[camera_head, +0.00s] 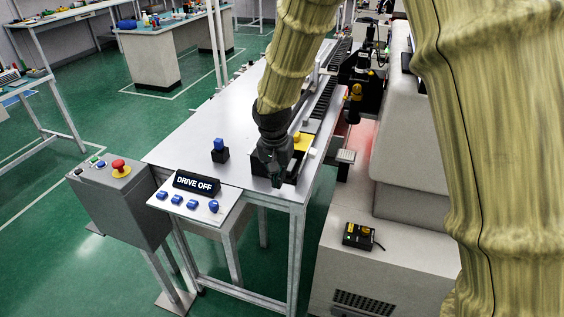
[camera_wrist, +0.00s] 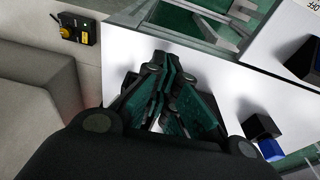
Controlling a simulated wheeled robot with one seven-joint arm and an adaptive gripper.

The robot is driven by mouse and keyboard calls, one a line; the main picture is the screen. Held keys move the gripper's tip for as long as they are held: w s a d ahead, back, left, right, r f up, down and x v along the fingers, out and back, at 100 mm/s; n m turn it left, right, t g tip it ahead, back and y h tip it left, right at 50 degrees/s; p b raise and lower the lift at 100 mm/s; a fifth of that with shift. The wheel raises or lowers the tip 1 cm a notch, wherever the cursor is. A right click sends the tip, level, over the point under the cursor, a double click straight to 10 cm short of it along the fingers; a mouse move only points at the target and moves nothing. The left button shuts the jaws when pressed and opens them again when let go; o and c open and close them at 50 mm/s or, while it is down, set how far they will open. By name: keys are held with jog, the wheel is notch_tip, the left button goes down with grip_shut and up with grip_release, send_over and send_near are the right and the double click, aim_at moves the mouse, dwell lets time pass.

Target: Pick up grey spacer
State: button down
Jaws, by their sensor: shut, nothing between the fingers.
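My gripper (camera_head: 276,180) is at the near end of the white work table, pointing down, its fingers close together and empty. In the wrist view, the two dark fingers (camera_wrist: 168,66) converge above the white table top. I cannot make out a grey spacer in either view; the gripper and arm hide part of the table end beneath them. A dark holder partly shows behind the gripper in the head view, with a yellow part (camera_head: 302,141) beside it.
A black block with a blue top (camera_head: 219,151) stands left of my gripper; it also shows in the wrist view (camera_wrist: 264,133). A "DRIVE OFF" sign (camera_head: 196,184) and several blue knobs sit at the near edge. A machine (camera_head: 411,135) stands to the right. The table's left side is clear.

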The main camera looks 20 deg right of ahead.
aim_at(291, 164)
jog(key=shift+w+d+r+p, duration=0.35)
jog(key=shift+w+d+r, duration=0.15)
jog(key=shift+d, duration=0.15)
jog(key=w+d+p, duration=0.1)
jog(key=w, duration=0.1)
jog(key=w+d, duration=0.2)
jog(key=w+d+p, duration=0.1)
jog(key=w, duration=0.1)
jog(key=shift+w+d+f+p, duration=0.1)
jog(key=shift+w+d+p, duration=0.2)
jog(key=shift+w, duration=0.1)
jog(key=shift+d+p, duration=0.15)
jog(key=shift+p, duration=0.15)
jog(key=shift+f, duration=0.1)
jog(key=shift+w+f, duration=0.2)
jog(key=shift+f, duration=0.55)
jog(key=shift+s, duration=0.25)
